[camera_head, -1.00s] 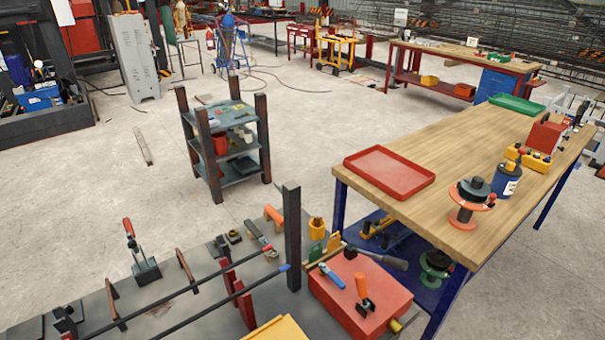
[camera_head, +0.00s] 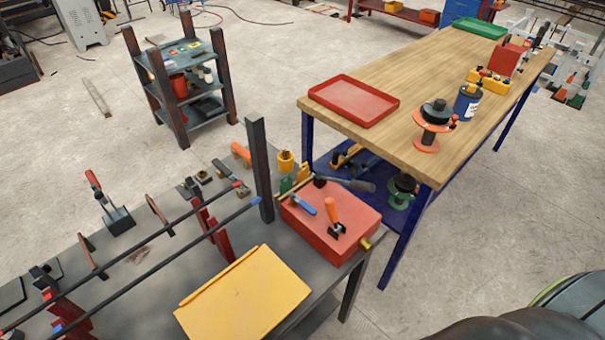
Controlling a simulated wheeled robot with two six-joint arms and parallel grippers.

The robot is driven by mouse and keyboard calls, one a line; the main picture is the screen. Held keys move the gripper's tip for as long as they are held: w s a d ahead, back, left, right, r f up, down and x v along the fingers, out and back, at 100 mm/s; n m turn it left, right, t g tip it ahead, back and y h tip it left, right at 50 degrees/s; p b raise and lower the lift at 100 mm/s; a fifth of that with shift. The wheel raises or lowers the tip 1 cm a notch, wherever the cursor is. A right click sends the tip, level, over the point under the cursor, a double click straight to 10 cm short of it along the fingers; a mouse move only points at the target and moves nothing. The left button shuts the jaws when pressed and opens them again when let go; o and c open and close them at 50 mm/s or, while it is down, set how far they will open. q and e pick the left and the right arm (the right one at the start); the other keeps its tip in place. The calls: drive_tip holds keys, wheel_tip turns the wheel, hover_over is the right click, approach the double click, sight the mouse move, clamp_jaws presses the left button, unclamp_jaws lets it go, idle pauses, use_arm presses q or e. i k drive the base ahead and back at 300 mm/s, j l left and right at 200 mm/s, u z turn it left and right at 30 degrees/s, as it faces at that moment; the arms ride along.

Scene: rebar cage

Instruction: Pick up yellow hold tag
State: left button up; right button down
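A small upright yellow piece (camera_head: 303,172), which looks like a tag, stands beside a green one (camera_head: 286,185) behind the red box (camera_head: 335,222) on the grey bench. Small yellow marks (camera_head: 173,52) also show on the top of the dark shelf rack; they are too small to make out. I cannot tell from this view which is the hold tag. Neither of my grippers is in view.
The grey bench (camera_head: 225,250) holds black bars on red supports, clamps and a yellow folder-like plate (camera_head: 245,295). A wooden-topped table (camera_head: 420,75) with a red tray (camera_head: 348,101) stands at right.

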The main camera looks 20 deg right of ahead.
sight(302, 175)
drive_tip(key=l, duration=0.5)
drive_tip(key=i+l, duration=0.1)
drive_tip(key=l, duration=0.85)
drive_tip(key=i+z, duration=0.05)
